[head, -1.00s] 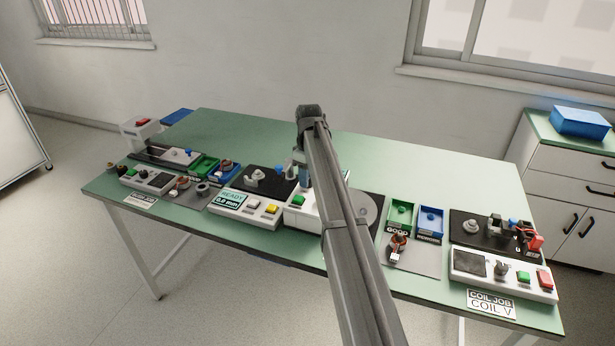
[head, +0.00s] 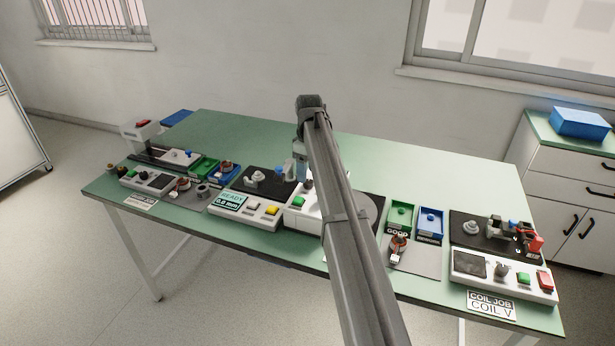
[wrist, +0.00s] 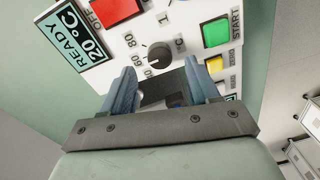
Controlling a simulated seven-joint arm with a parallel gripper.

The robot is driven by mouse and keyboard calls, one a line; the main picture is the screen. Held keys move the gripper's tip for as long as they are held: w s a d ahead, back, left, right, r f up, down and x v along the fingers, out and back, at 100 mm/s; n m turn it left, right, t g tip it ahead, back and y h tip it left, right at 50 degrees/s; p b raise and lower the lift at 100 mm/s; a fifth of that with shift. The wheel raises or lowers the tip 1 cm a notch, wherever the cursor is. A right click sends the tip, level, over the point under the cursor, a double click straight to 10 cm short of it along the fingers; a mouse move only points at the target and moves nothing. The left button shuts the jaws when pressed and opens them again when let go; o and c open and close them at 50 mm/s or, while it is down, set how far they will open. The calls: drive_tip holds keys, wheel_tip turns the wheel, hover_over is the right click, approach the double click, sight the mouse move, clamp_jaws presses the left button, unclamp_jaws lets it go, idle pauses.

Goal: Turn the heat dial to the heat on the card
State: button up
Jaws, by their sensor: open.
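The heat dial (wrist: 160,54) is a dark round knob on a white panel (wrist: 116,60), with printed numbers including 60 and 80 and a °C mark around it. A small light mark shows on the knob's lower left side. My gripper (wrist: 160,68) is open, its two blue fingers on either side of and just below the dial in the wrist view. I cannot tell if they touch it. A display (wrist: 75,35) reads READY 20 °C. In the head view my gripper (head: 299,170) is over the middle station, partly hidden by my arm. I cannot make out a heat card.
A green START button (wrist: 216,31), a yellow button (wrist: 215,65) and a red OFF button (wrist: 115,10) are near the dial. Other stations flank it on the green table (head: 400,165), with a green tray (head: 400,215) and blue tray (head: 431,220) to the right. The table's back is clear.

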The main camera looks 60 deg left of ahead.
sight(308, 180)
wheel_tip(308, 180, up, 11)
drive_tip(key=shift+w+f, duration=0.2)
drive_tip(key=shift+a, duration=0.1)
idle(0.5)
